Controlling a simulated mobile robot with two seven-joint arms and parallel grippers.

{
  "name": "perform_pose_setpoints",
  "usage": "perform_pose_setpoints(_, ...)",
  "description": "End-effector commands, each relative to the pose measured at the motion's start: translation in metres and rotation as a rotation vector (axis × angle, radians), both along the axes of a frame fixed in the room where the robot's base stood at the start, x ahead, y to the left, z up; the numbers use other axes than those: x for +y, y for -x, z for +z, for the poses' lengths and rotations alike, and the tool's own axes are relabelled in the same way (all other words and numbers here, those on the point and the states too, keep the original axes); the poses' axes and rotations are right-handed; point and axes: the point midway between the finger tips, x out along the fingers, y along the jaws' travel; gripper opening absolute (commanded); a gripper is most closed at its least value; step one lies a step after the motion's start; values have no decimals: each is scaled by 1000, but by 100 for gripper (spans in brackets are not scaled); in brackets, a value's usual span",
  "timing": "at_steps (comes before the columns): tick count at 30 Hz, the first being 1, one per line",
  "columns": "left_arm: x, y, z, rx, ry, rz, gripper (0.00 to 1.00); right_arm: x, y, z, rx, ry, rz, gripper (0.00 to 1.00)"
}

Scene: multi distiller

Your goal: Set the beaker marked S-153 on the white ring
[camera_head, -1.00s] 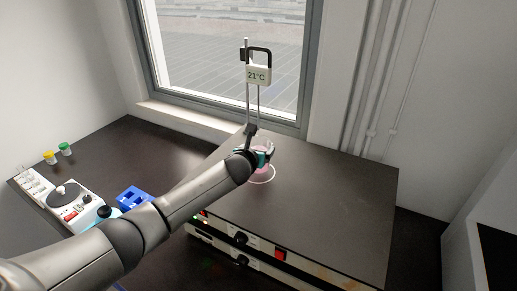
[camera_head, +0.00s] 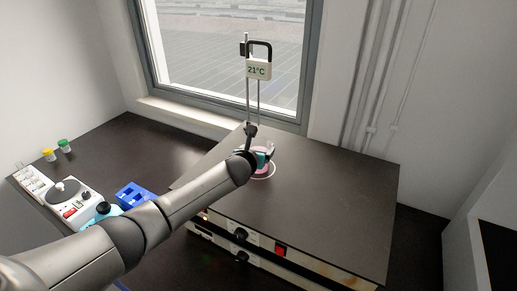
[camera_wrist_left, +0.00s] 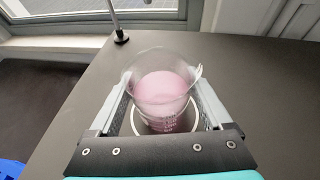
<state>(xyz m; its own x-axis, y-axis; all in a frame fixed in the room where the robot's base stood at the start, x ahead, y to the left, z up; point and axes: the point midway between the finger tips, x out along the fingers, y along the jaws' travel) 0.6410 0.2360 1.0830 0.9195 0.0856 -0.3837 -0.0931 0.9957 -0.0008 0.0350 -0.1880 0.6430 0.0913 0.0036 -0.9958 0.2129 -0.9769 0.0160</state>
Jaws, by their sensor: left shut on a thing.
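A clear glass beaker with pink liquid (camera_wrist_left: 165,88) is between the fingers of my left gripper (camera_head: 264,158), which is shut on it. The beaker also shows in the head view (camera_head: 264,171), partly hidden by the gripper. It looks upright. Its label is not readable, so I cannot tell whether it says S-153. The white ring (camera_head: 274,172) is on the dark top of the hotplate, around the beaker's base as seen. It also shows in the left wrist view (camera_wrist_left: 136,122). The beaker is at or very near the surface; contact is unclear. My right gripper is not in view.
The wide dark plate top (camera_head: 330,205) is clear to the right. A stand with a 21°C display (camera_head: 258,72) rises just behind the beaker. A blue rack (camera_head: 133,195), a small white device (camera_head: 72,200) and two capped jars (camera_head: 64,146) are at left.

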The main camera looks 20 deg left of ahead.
Motion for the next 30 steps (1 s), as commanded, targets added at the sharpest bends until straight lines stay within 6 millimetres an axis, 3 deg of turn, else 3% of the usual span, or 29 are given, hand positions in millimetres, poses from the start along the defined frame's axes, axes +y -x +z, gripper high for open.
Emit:
perform_pose_setpoints(2, 0, -1, 0, -3, 0, -1, 5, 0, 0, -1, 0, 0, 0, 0)
perform_pose_setpoints(3, 0, -1, 0, -4, 0, -1, 85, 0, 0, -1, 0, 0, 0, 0)
perform_pose_setpoints(7, 0, -1, 0, -3, 0, -1, 100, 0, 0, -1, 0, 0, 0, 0)
perform_pose_setpoints(20, 0, 7, 2, 0, -3, -1, 100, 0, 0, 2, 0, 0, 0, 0)
perform_pose_setpoints(30, -3, 42, 17, 0, -1, -2, 100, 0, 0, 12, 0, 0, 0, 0)
